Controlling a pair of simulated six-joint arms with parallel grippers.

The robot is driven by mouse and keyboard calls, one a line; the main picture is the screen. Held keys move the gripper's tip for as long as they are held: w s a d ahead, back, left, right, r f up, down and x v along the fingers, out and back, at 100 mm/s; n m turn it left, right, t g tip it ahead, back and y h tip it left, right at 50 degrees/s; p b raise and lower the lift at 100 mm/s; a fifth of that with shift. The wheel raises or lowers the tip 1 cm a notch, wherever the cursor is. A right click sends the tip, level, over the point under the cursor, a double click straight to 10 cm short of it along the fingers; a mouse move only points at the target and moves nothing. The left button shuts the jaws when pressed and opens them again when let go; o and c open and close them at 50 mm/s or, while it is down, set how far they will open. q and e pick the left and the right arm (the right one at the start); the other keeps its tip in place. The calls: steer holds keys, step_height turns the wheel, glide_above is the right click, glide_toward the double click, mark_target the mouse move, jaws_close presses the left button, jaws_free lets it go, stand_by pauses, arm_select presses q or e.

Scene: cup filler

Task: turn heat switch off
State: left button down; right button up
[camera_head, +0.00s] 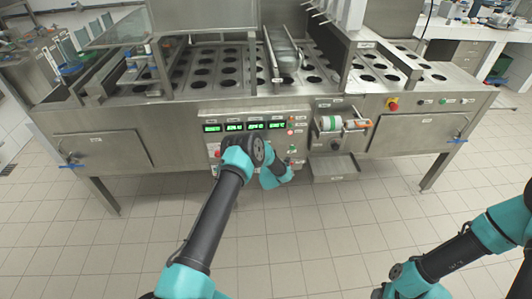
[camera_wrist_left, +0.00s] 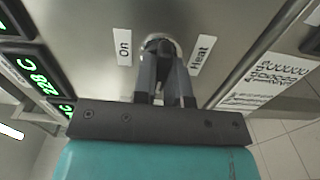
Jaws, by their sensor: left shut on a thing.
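The heat switch (camera_wrist_left: 160,40) is a small round knob with a metal collar on the steel panel, between the labels "On" and "Heat" in the left wrist view. My left gripper (camera_wrist_left: 164,58) is shut on the switch, and its fingers cover most of the knob, so I cannot tell its setting. In the head view my left gripper (camera_head: 291,164) is at the right part of the control panel, below the green displays, and the switch is hidden or too small there. My right arm shows at the lower right, with its gripper out of view.
The steel cup filler (camera_head: 180,125) spans the view. Green displays (camera_head: 244,126) sit above my left wrist. A label roll (camera_head: 331,123) and a red emergency button (camera_head: 393,104) lie to the right. The tiled floor (camera_head: 330,240) in front is clear.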

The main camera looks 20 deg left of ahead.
arm_select(q)
steer(key=shift+n, duration=0.4)
steer(key=c, duration=1.2)
jaws_free()
steer(key=shift+o, duration=0.2)
steer(key=v, duration=1.7)
steer(key=shift+s, duration=0.2)
steer(key=shift+d, duration=0.1)
